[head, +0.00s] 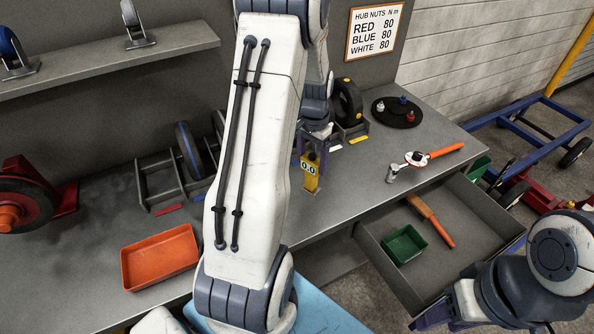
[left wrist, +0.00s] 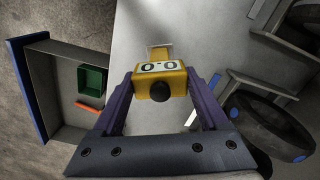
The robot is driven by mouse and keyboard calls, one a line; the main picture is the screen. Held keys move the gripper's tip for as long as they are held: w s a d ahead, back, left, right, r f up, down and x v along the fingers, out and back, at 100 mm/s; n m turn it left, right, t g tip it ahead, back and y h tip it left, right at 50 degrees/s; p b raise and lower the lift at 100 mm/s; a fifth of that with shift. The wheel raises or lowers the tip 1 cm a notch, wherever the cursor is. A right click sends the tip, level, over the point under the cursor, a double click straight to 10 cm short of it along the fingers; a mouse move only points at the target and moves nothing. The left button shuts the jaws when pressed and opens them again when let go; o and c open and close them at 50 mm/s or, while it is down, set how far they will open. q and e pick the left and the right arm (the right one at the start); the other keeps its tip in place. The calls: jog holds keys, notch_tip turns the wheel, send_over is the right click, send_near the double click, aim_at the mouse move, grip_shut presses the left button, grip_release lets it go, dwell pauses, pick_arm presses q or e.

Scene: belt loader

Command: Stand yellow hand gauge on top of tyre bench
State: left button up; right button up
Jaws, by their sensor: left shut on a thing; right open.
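The yellow hand gauge (head: 311,174) with a "0.0" display is upright at the tyre bench (head: 352,196). My left gripper (head: 316,150) is shut on it from above, and my left arm hides much of the bench behind. In the left wrist view the gauge (left wrist: 161,82) sits between the purple fingers, its display and black knob facing the camera. Whether its foot touches the bench top is hard to tell. My right gripper (head: 434,314) is at the lower right, partly visible, open and empty, away from the bench.
An orange tray (head: 160,257) is on the bench at left. A wheel rack (head: 170,180), a dark disc with coloured nuts (head: 396,113) and a torque wrench (head: 432,155) also stand there. An open drawer (head: 478,213) holds a green box (head: 404,244). Bench around the gauge is clear.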

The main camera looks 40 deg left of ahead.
pick_arm(q)
jog(key=s+a+f+p, duration=0.1)
jog(key=a+f+p, duration=0.1)
jog(key=f, duration=0.4)
jog(key=shift+a, duration=0.7)
jog(key=shift+s+f, duration=0.1)
jog(key=shift+f, duration=0.05)
